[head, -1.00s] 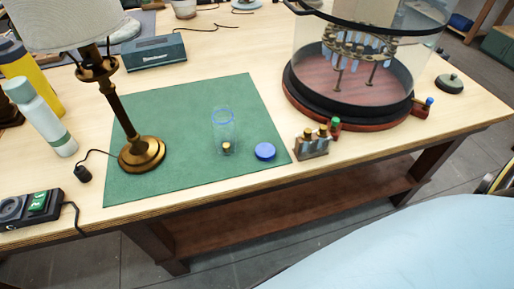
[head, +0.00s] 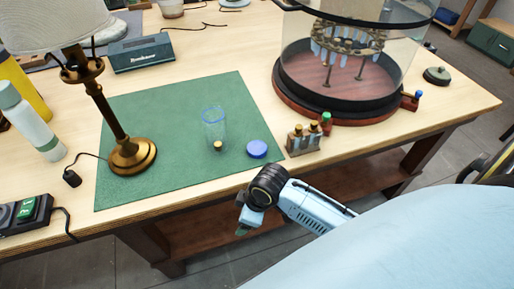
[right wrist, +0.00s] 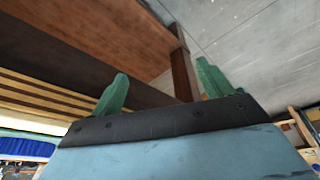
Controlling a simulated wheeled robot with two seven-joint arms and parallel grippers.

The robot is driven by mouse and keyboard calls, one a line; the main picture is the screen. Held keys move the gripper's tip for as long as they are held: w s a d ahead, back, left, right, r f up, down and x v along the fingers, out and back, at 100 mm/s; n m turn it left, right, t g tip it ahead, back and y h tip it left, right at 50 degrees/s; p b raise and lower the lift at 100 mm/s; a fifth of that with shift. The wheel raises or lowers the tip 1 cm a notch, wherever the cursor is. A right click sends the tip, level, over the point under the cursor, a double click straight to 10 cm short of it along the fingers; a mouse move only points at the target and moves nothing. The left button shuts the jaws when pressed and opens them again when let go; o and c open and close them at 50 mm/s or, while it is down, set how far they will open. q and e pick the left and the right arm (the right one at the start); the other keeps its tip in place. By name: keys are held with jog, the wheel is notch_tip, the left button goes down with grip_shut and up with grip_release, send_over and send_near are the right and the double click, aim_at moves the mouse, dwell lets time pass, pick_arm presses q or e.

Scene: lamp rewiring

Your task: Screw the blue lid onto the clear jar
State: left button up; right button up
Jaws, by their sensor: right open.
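The clear jar (head: 214,125) stands upright on the green mat (head: 165,160), with a blue rim around its open top and a small gold-coloured piece at its bottom. The blue lid (head: 257,149) lies on the mat to the right of the jar, apart from it. My right gripper (head: 242,229) hangs in front of the table's front edge, below and nearer than the lid. In the right wrist view its two green fingers (right wrist: 158,88) are spread apart with nothing between them. My left gripper is not in view.
A brass lamp (head: 132,155) stands on the mat's left side. A small rack of vials (head: 304,141) is right of the lid, and a large glass-walled case (head: 340,75) stands behind it. The mat around the jar is clear.

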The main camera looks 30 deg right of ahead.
notch_tip(320, 180, up, 9)
jog(key=a+n, duration=0.2)
jog(key=n, duration=0.2)
jog(key=w+d+r+n, duration=0.1)
jog(key=w, duration=0.1)
jog(key=w+d+r+n+g, duration=0.1)
jog(key=w+d+r+n, duration=0.1)
jog(key=w, duration=0.1)
jog(key=w+d+r+n+h, duration=0.1)
jog(key=w+d+n, duration=0.1)
jog(key=w, duration=0.1)
jog(key=shift+d+r+g, duration=0.1)
jog(key=shift+r+g, duration=0.1)
jog(key=shift+g, duration=0.1)
jog(key=w+d+r+n+g+h, duration=0.1)
jog(key=w+d+r+n, duration=0.2)
jog(key=w+d+r, duration=0.2)
jog(key=d+r, duration=0.3)
jog(key=d, duration=0.1)
jog(key=shift+w+d, duration=0.15)
jog(key=shift+w, duration=0.15)
jog(key=b, duration=0.1)
send_over(258, 146)
notch_tip(258, 146, down, 8)
jog(key=shift+f, duration=0.1)
